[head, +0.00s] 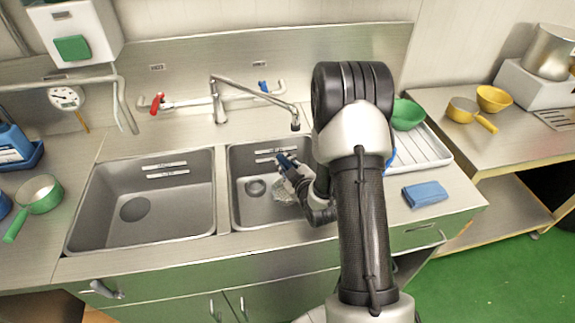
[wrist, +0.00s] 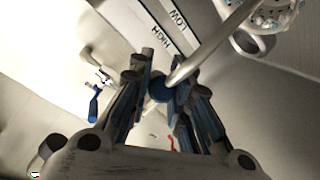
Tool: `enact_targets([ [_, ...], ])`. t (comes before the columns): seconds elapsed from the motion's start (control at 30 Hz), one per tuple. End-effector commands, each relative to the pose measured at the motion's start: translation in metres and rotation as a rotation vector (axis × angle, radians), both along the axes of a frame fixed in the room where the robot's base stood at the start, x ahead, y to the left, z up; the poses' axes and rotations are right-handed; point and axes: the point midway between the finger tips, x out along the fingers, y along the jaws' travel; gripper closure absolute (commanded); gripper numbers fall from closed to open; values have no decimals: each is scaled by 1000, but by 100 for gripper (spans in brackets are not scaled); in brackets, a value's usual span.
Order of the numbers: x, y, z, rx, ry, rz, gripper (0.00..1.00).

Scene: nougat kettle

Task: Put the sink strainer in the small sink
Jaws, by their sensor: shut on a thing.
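The small sink (head: 243,212) is the right-hand basin, with a round drain in its floor. My gripper (head: 286,160) is over this sink, below the faucet's outlet. In the wrist view its fingers (wrist: 160,100) are closed around a blue knob at the end of a metal rod. The sink strainer (wrist: 272,14) is a pale perforated basket at the upper right of that view, by the rod's far end. In the head view the strainer (head: 291,175) shows as a pale patch beside my gripper, partly hidden by my arm. I cannot tell whether it touches the sink floor.
The faucet (head: 245,88) reaches over the small sink, close to my arm. A larger empty sink (head: 140,208) lies to the left. To the right are a white drainboard (head: 425,155), a green bowl (head: 407,114) and a blue cloth (head: 425,193).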

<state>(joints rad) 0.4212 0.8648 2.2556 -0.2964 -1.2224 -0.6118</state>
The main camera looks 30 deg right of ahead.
Motion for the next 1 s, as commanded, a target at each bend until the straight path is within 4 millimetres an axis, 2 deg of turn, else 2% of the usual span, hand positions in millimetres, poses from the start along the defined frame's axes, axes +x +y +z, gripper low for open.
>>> enact_targets([
  [0.17,0,0,-3,0,-1,0,100],
  [0.2,0,0,-2,0,-1,0,79],
  [0.5,0,0,-3,0,-1,1,59],
  [0.83,-1,0,-3,0,2,0,58],
  [1.0,-15,1,1,1,3,-1,58],
])
